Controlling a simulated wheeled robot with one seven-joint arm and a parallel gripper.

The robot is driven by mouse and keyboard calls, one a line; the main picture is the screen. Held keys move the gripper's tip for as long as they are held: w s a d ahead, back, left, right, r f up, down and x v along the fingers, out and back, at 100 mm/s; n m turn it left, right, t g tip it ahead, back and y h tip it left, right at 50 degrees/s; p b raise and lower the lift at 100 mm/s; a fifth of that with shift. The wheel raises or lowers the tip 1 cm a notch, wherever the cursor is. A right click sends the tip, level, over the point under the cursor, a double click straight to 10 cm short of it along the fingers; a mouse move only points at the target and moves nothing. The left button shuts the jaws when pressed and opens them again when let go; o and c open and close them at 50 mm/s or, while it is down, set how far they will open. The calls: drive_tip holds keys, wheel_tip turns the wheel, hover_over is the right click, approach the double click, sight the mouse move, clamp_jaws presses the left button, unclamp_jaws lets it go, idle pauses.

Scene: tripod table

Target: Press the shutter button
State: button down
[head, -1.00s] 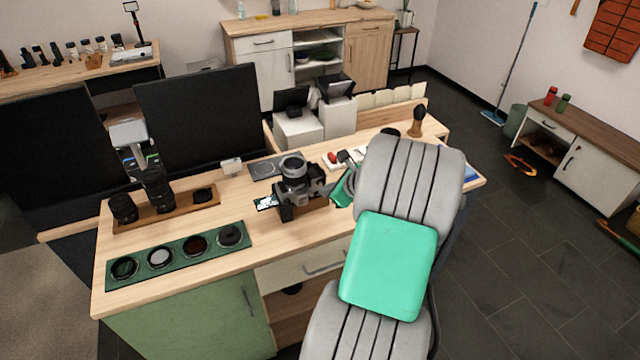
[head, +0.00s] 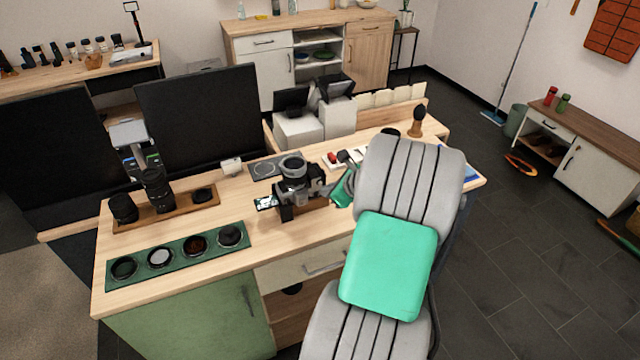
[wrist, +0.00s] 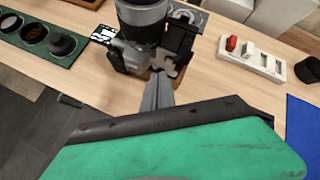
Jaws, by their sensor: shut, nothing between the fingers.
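The camera (head: 288,205) is black and grey, with a large lens pointing up, and stands on a wooden block on the desk. The wrist view shows its body (wrist: 128,55) and lens (wrist: 143,14) at the top. My gripper (wrist: 163,80) is shut and empty, its grey fingertips at the near right side of the camera body. I cannot tell whether they touch it. In the head view my arm partly hides the gripper beside the camera. The shutter button cannot be made out; the fingertips or camera parts may cover it.
A green mat (head: 178,256) with round filters lies to the left. A wooden tray (head: 180,213) holds lenses. A white block with a red part (wrist: 232,46) lies right of the camera. Monitors (head: 199,115) stand behind. Bare desk lies in front of the camera.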

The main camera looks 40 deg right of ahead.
drive_tip(key=shift+w, duration=0.1)
idle(0.4)
drive_tip(key=shift+w+d+p, duration=0.15)
drive_tip(key=shift+w+p, duration=0.15)
drive_tip(key=shift+w+d, duration=0.1)
drive_tip(key=shift+w, duration=0.15)
idle(0.4)
drive_tip(key=shift+s+a+p, duration=0.25)
drive_tip(key=shift+s+p, duration=0.3)
drive_tip(key=shift+s, duration=0.1)
drive_tip(key=shift+s, duration=0.1)
drive_tip(key=shift+s+a+p, duration=0.25)
drive_tip(key=shift+s+p, duration=0.1)
drive_tip(key=shift+s, duration=0.45)
drive_tip(key=shift+s+a+p, duration=0.2)
drive_tip(key=shift+s+p, duration=0.2)
drive_tip(key=shift+s, duration=0.35)
drive_tip(key=shift+s+a+p, duration=0.25)
drive_tip(key=shift+s+p, duration=0.1)
drive_tip(key=shift+s, duration=0.45)
